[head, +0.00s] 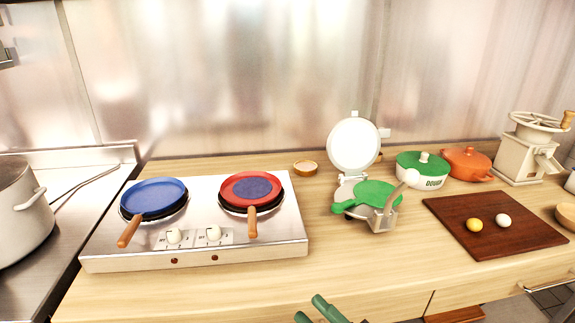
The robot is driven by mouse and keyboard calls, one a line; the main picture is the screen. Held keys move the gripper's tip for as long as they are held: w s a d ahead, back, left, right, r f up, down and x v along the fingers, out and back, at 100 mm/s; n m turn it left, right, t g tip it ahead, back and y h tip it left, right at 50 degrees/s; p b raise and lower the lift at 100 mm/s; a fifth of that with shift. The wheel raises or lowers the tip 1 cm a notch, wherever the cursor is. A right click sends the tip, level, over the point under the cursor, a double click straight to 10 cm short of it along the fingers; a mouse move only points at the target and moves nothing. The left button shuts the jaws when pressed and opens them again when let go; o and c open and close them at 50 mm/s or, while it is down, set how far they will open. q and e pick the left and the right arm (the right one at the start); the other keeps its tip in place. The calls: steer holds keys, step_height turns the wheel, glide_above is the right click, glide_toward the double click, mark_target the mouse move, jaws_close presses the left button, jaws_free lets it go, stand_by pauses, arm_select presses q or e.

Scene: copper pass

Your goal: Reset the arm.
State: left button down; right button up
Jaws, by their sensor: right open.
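My right gripper (310,308) shows only in part at the bottom edge of the head view, as two green fingers set apart with nothing seen between them. It is in front of the counter's front edge, clear of the things on the counter. The rest of its arm is cut off by the frame. My left gripper is not in view.
A two-burner hob (190,255) carries a blue pan (153,196) and a red pan (252,188). Right of it stand an open round-lidded iron (354,146), green-lidded pot (422,168), orange pot (467,163), brown board (494,240) and grinder (525,155). The counter front is clear.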

steer(key=s+d+f+m+t+h, duration=0.1)
steer(key=s+d+f+m+h, duration=0.25)
steer(key=f+m+h, duration=0.35)
steer(key=s+d+f+m+h, duration=0.2)
steer(key=d+f+m+h, duration=0.25)
steer(key=f+m, duration=0.35)
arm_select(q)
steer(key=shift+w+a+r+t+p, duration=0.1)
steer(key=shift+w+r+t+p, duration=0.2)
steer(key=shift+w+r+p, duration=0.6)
arm_select(e)
steer(key=s+d+f+m+g+h, duration=0.2)
steer(key=s+f, duration=0.4)
steer(key=s, duration=0.3)
steer(key=s+d+f+m+g+h, duration=0.2)
steer(key=s+d+f+m+g, duration=0.2)
steer(key=s+f, duration=0.3)
steer(key=shift+s+d+m+g, duration=0.4)
steer(key=shift+s+d+m, duration=0.2)
steer(key=shift+s+m, duration=0.3)
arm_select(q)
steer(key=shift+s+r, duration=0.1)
